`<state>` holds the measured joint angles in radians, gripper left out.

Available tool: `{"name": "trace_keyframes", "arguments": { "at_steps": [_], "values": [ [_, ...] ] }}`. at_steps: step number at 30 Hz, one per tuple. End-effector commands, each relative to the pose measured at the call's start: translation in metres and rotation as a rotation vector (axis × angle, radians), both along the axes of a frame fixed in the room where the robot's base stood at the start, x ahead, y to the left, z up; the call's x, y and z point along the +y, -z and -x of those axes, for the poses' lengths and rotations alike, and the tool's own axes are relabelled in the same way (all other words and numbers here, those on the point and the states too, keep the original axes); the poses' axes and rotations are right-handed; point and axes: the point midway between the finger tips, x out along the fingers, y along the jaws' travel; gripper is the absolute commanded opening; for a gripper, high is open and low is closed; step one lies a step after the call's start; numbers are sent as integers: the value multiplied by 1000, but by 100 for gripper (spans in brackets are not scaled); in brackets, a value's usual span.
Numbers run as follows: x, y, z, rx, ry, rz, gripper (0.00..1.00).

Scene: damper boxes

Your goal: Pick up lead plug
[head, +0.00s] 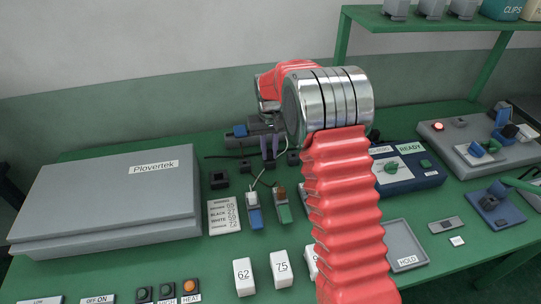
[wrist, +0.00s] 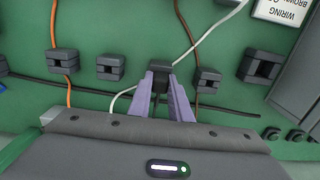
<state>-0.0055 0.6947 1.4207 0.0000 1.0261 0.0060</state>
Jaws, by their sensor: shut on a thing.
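My gripper (wrist: 163,80) has two pale purple fingers, which point at the bench. They are shut on a dark block, the lead plug (wrist: 163,67), in the middle of the wrist view. White wire shows close on both sides of the plug. In the head view my gripper (head: 269,150) is over the back middle of the green bench, partly behind my red arm. I cannot make out the plug there. Whether it touches the bench is unclear.
Dark slotted blocks (wrist: 63,61), (wrist: 110,67), (wrist: 207,80) and (wrist: 263,68) stand around the gripper, with orange and brown wires nearby. A wiring card (head: 224,215), a grey Plovertek case (head: 110,205) and a blue tester (head: 410,180) are on the bench. A HOLD tray (head: 402,238) is at right.

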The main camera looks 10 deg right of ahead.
Motion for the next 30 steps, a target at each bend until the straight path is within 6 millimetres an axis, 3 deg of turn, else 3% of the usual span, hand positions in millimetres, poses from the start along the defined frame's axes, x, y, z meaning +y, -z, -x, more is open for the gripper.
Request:
{"name": "trace_keyframes", "arguments": {
  "at_steps": [19, 30],
  "values": [
    [0, -6, -1, -2, 0, 0, 0],
    [0, -62, -1, -3, 0, 0, 0]
  ]
}}
